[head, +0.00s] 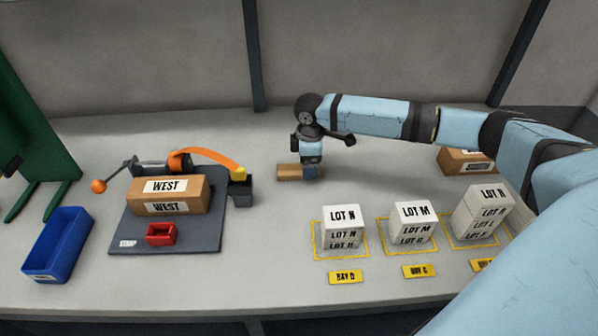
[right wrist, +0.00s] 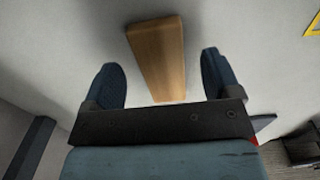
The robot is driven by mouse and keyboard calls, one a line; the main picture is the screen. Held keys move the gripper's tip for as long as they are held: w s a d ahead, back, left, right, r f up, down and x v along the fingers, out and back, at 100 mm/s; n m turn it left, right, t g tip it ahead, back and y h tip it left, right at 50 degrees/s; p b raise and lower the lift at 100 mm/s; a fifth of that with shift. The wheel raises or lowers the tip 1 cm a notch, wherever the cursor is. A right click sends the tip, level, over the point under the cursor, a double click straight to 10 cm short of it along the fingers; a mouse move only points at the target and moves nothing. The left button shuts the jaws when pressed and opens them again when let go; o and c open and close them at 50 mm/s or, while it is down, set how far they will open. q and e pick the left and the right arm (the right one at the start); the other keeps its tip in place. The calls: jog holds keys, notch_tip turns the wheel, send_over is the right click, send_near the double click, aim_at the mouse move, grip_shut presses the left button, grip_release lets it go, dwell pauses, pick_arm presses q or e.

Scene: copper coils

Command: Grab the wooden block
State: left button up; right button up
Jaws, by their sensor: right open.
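The wooden block (head: 290,172) is a small brown bar lying on the grey table, near the middle of the head view. My right gripper (head: 311,176) is pointed down at the block's right end and hides part of it there. In the right wrist view the block (right wrist: 158,55) runs lengthwise between the two dark fingers of my right gripper (right wrist: 164,80). The fingers are open, with a gap on both sides of the block. My left gripper is not in view.
A blue bin (head: 57,245) stands at left. White LOT stacks (head: 343,227) stand in front right. Another brown box (head: 455,160) is at right.

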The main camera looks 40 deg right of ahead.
notch_tip(320, 180, down, 2)
jog(key=shift+f, duration=0.2)
jog(key=c, duration=1)
